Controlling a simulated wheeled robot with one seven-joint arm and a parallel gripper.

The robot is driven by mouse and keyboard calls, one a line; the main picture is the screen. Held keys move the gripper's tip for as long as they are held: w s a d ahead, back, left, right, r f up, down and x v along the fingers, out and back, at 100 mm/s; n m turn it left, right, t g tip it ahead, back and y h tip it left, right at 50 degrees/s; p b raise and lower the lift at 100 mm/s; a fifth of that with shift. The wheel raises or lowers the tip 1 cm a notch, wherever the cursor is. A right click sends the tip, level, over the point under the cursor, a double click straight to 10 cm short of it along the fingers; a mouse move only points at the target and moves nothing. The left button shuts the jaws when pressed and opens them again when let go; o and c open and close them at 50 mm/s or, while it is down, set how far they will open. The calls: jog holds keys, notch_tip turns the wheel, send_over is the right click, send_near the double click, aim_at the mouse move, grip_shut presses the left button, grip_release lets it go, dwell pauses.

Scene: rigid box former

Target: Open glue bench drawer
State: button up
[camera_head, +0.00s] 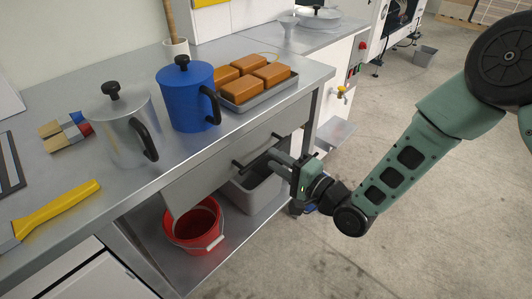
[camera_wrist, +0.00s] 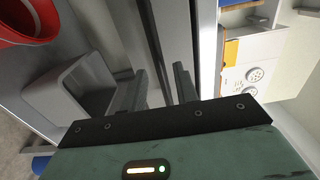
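The glue bench drawer (camera_head: 210,168) is a wide grey front under the metal bench top. A dark bar handle (camera_head: 256,151) runs along it. Whether the drawer stands slightly out cannot be told. My gripper (camera_head: 272,159) is at the right part of the handle, close in front of the drawer. In the wrist view my gripper (camera_wrist: 158,88) has its two dark fingers apart, facing the grey drawer front (camera_wrist: 172,30). I see no handle clearly between the fingers, and contact cannot be told.
On the bench top (camera_head: 60,175) stand a blue pot (camera_head: 185,95), a silver pot (camera_head: 115,130) and a tray (camera_head: 262,97) of brown blocks. A red bucket (camera_head: 190,232) and grey bin (camera_head: 255,192) sit on the shelf below. The floor at right (camera_head: 400,240) is clear.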

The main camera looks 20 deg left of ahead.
aim_at(254, 147)
jog(key=shift+x, duration=2.1)
jog(key=shift+c, duration=0.3)
grip_shut()
